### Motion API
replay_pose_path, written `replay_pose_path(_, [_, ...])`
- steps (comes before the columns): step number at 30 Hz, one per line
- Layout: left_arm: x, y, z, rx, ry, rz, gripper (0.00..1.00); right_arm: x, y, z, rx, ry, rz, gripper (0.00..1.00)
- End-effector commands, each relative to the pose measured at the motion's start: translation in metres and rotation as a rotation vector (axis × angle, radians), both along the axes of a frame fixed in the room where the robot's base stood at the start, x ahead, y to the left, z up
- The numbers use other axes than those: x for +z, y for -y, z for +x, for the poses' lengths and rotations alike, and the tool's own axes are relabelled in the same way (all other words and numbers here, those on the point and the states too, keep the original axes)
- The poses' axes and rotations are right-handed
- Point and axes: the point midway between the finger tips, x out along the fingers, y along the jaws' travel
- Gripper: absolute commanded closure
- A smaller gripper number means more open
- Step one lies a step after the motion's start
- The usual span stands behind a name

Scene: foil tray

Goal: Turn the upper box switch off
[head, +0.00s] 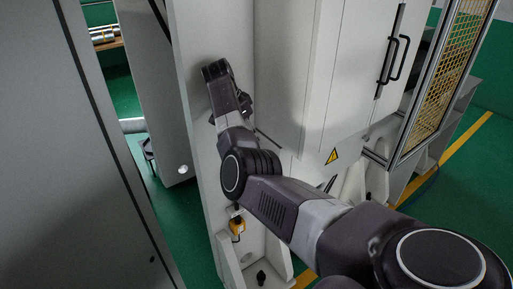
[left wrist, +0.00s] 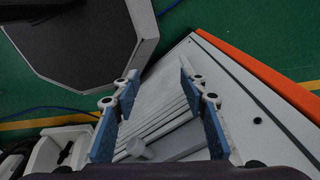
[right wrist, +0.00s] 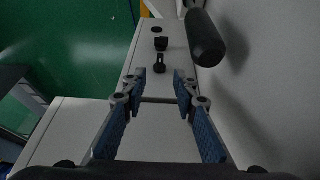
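My right gripper (right wrist: 160,80) is open and empty in the right wrist view. Beyond its fingertips, small black fittings (right wrist: 160,62) sit on a pale panel (right wrist: 150,115); I cannot tell which is the upper box switch. In the head view my right arm reaches from the lower right to the light grey machine (head: 280,60), and its gripper end (head: 242,105) is by the panel, partly hidden by the arm. A yellow fitting (head: 237,225) sits lower on the machine. My left gripper (left wrist: 158,75) is open and empty in the left wrist view, outside the head view.
A dark cylinder (right wrist: 205,38) stands out right of the fingers in the right wrist view. The head view shows black door handles (head: 394,60), a yellow mesh guard (head: 455,60) and a grey cabinet (head: 60,150) at left. Ribbed pale surface (left wrist: 160,110) lies beyond my left fingers.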

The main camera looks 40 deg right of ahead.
Motion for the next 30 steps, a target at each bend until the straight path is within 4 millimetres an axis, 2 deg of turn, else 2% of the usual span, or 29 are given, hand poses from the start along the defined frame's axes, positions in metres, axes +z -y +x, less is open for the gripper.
replay_pose_path(3, [0.000,0.000,0.000,0.000,0.001,0.000,0.60,0.018,-0.007,0.001,0.000,0.001,-0.001,0.73])
replay_pose_path(9, [0.000,0.001,0.000,0.000,0.001,-0.001,0.60,0.031,-0.013,0.002,-0.001,-0.001,0.000,0.73])
replay_pose_path(26, [0.000,0.001,0.001,0.000,0.001,-0.001,0.60,0.032,-0.013,0.002,0.000,-0.001,0.000,0.73])
replay_pose_path(30, [0.000,0.001,0.001,0.000,0.001,-0.001,0.60,0.019,-0.010,-0.003,0.019,-0.010,-0.008,0.73])
